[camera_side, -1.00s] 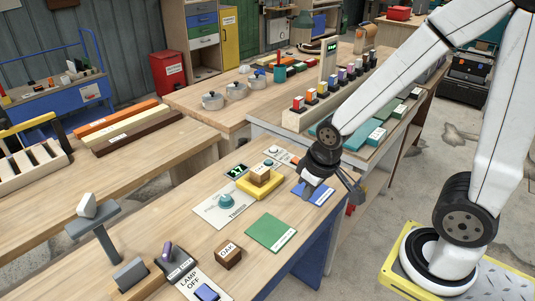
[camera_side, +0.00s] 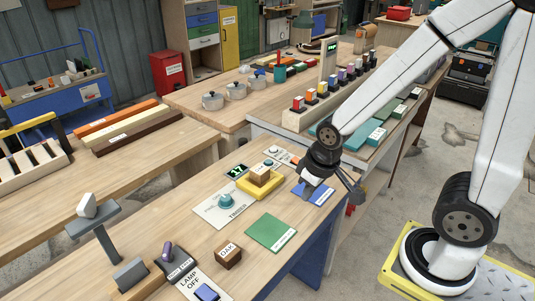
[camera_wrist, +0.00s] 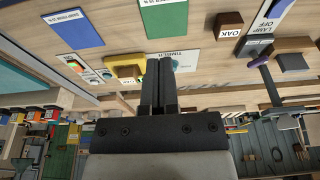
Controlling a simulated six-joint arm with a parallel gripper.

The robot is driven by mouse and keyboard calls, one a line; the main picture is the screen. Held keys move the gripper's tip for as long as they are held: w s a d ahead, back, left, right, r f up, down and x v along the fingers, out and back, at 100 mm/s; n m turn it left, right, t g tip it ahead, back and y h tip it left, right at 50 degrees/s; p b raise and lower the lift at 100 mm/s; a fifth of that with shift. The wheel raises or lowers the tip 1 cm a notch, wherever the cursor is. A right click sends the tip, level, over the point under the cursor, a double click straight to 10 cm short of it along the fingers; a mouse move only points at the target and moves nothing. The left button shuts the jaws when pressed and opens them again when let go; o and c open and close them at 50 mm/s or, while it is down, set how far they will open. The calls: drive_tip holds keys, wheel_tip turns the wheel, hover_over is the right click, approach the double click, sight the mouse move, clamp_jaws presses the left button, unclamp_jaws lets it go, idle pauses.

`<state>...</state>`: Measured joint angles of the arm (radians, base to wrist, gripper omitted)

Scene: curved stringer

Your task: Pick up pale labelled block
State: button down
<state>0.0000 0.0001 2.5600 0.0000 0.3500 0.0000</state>
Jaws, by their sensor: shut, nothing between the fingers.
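My gripper (camera_side: 308,184) is shut and empty, above the bench to the right of the yellow tray. In the wrist view its fingers (camera_wrist: 158,60) are together.
A blue mat (camera_side: 313,192) lies below and near my gripper, and a green mat (camera_side: 270,232) lies nearer the front. A lamp switch panel (camera_side: 203,288) and levers (camera_side: 168,253) are at the front.

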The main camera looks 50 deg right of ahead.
unclamp_jaws()
idle(0.3)
drive_tip(key=t, duration=1)
approach(261, 170)
drive_tip(key=w, duration=0.2)
drive_tip(key=shift+d+f, duration=0.15)
drive_tip(key=shift+f, duration=0.2)
drive_tip(key=shift+w, duration=0.15)
drive_tip(key=shift+x, duration=1.25)
